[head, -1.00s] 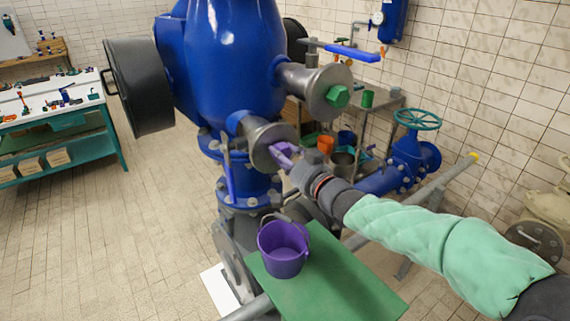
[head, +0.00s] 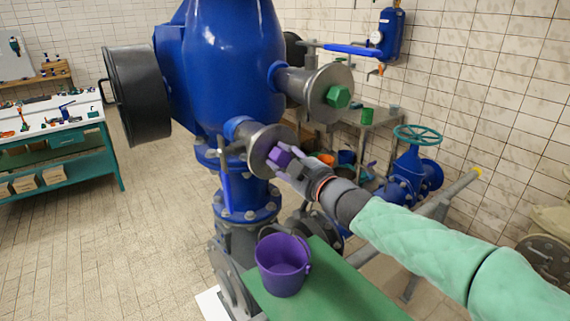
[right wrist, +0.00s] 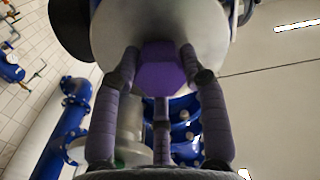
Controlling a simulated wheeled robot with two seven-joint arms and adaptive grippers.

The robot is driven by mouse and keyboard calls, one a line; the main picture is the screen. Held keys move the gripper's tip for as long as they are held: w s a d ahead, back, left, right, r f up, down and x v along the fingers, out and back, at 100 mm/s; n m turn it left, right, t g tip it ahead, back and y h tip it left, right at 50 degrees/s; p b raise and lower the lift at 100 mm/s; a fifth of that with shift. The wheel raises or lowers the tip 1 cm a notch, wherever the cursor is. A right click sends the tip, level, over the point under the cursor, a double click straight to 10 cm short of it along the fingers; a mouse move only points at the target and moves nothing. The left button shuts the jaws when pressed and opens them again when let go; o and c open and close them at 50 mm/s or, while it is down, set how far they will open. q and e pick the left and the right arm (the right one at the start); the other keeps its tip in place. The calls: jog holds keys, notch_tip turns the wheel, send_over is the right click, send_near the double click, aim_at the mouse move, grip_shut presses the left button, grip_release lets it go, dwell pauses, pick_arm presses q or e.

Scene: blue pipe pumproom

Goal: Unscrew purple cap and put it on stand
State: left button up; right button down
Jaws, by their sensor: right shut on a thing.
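The purple cap (head: 279,157) is a hexagonal piece at the centre of the lower grey flange (head: 262,143) on the blue vessel. My right gripper (head: 285,161) reaches in from the right and is shut on the cap. In the right wrist view the purple fingers close around the cap (right wrist: 160,75), right against the pale flange disc (right wrist: 160,25). I cannot tell whether the cap still sits on its thread. A green stand (head: 335,285) is below, with a purple bucket (head: 283,268) on it. My left gripper is not in view.
A green hexagonal cap (head: 338,96) sits on the upper flange just above. A blue valve with a teal handwheel (head: 418,135) and a grey pipe stand to the right. The right part of the green stand is bare. A teal workbench (head: 60,150) is far left.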

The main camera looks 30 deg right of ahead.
aim_at(285, 160)
jog(key=shift+s+p, duration=0.1)
jog(key=shift+p, duration=0.2)
dwell(0.9)
jog(key=shift+s+f, duration=0.3)
jog(key=shift+s, duration=0.25)
dwell(0.4)
jog(key=shift+s+d+p, duration=0.1)
jog(key=shift+s+p, duration=0.45)
jog(key=shift+s, duration=0.2)
jog(key=shift+s+d+r, duration=0.1)
jog(key=shift+s+r, duration=0.05)
jog(key=shift+s, duration=0.35)
jog(key=shift+s+d+r, duration=0.1)
jog(key=shift+s, duration=0.35)
jog(key=shift+s+p, duration=0.7)
jog(key=shift+s, duration=0.05)
jog(key=c, duration=1.4)
grip_release()
jog(key=shift+c, duration=0.2)
